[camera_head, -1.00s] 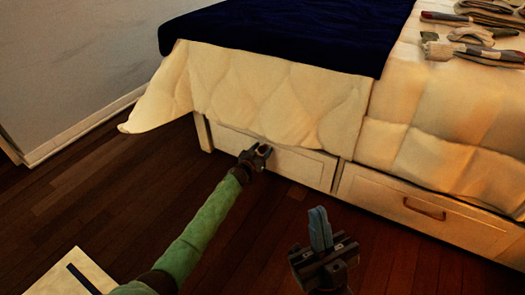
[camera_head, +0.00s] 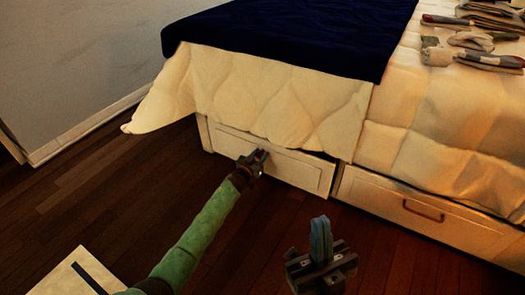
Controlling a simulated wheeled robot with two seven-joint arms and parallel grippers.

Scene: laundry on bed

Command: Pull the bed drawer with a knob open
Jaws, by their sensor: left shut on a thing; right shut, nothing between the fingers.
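The pale bed drawer (camera_head: 300,172) under the hanging quilt stands a little out from the bed frame, with a dark gap along its top edge at the right. My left gripper (camera_head: 260,156) is at the drawer's front and shut on its knob, which the fingers hide. My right gripper (camera_head: 321,240) is shut and empty, above the floor in front of the bed, apart from the drawers.
A second drawer (camera_head: 435,214) with a bar handle (camera_head: 423,210) is closed at the right. A cream quilt (camera_head: 270,100) and a dark blue blanket (camera_head: 290,35) hang over the bed. Rolled clothes (camera_head: 470,42) lie on top. Dark wooden floor (camera_head: 110,190) is clear at the left.

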